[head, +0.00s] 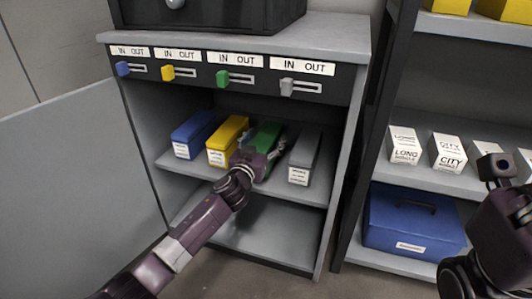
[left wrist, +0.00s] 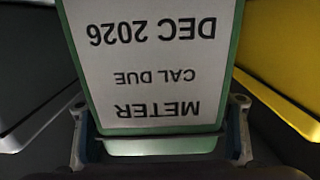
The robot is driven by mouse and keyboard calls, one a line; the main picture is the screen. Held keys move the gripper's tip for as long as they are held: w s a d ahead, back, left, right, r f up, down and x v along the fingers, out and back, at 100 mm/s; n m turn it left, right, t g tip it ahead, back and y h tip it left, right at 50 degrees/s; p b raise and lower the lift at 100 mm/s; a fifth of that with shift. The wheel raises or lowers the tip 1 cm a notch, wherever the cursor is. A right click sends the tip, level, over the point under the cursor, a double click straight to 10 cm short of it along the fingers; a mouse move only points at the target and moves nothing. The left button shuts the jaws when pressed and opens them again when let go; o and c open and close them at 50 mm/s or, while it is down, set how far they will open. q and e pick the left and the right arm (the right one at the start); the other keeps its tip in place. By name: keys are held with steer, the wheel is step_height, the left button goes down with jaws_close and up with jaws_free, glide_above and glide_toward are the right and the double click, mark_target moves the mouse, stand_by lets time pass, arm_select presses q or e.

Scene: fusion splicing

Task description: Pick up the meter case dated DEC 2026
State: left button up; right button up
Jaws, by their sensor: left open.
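The green meter case (head: 266,134) stands on the cabinet's middle shelf, between a yellow case and a grey case. My left gripper (head: 262,158) is at its front end and hides its label in the head view. In the left wrist view the green case (left wrist: 165,147) shows an upside-down white label reading METER, CAL DUE, DEC 2026. The open fingers of my left gripper (left wrist: 160,128) show on either side of the case's near end. No firm contact can be seen. My right arm is at the right edge of the head view; its fingers cannot be made out.
The yellow case (head: 227,137), blue case (head: 194,130) and grey case (head: 305,152) stand close by on the shelf (head: 275,185). Four coloured IN/OUT sliders line the panel above. The lower shelf is empty. A cabinet door (head: 75,190) stands open at left.

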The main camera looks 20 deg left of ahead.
arm_select(q)
steer(key=shift+w, duration=0.3)
steer(key=c, duration=1.6)
steer(key=shift+r, duration=0.15)
steer(key=shift+r, duration=0.1)
